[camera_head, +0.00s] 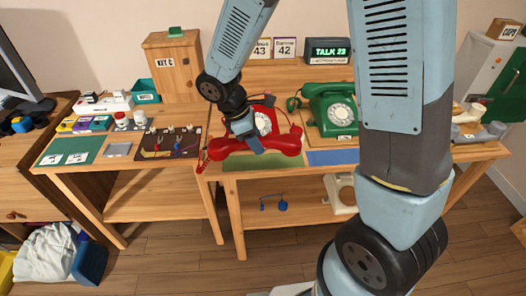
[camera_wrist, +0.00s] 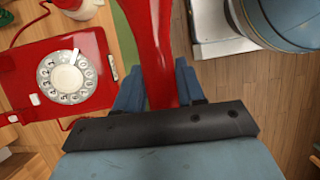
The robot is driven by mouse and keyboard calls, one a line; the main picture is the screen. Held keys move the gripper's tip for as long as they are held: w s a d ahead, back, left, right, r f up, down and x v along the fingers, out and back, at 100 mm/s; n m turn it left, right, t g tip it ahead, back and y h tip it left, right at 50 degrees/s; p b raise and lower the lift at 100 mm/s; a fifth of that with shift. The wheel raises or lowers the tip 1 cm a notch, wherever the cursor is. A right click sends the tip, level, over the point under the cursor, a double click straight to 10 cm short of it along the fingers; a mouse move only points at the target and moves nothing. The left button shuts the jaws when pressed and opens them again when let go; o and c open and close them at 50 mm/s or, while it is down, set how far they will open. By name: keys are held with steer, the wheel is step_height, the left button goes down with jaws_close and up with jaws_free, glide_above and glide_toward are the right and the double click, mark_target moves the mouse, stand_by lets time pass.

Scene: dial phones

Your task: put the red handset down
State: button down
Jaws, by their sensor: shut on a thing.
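The red handset (camera_head: 275,143) is held in my gripper (camera_head: 250,140), level and in front of the red dial phone (camera_head: 263,122). In the wrist view the red handset (camera_wrist: 161,50) runs between the blue fingers of my gripper (camera_wrist: 158,88), which are shut on its grip. The red phone's body (camera_wrist: 85,45) with its white dial lies to the left of the handset in the wrist view. One end of the handset is out of the wrist frame. A red cord (camera_head: 203,160) hangs at the handset's left end.
A green dial phone (camera_head: 332,108) stands to the right, its handset lying on it. A green mat (camera_head: 262,162) and a blue mat (camera_head: 332,157) lie along the table's front edge. A board with wires (camera_head: 168,143) is on the left table.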

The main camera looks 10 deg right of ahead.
steer(key=w+f, duration=0.1)
steer(key=f, duration=0.1)
steer(key=w+d+f, duration=0.1)
steer(key=w+f, duration=0.1)
steer(key=w+d+f, duration=0.1)
steer(key=f, duration=0.1)
steer(key=shift+w+d, duration=0.25)
steer(key=shift+w+d+f, duration=0.15)
steer(key=shift+f, duration=1.45)
steer(key=shift+f, duration=0.1)
steer(key=c, duration=0.7)
jaws_free()
steer(key=v, duration=1.2)
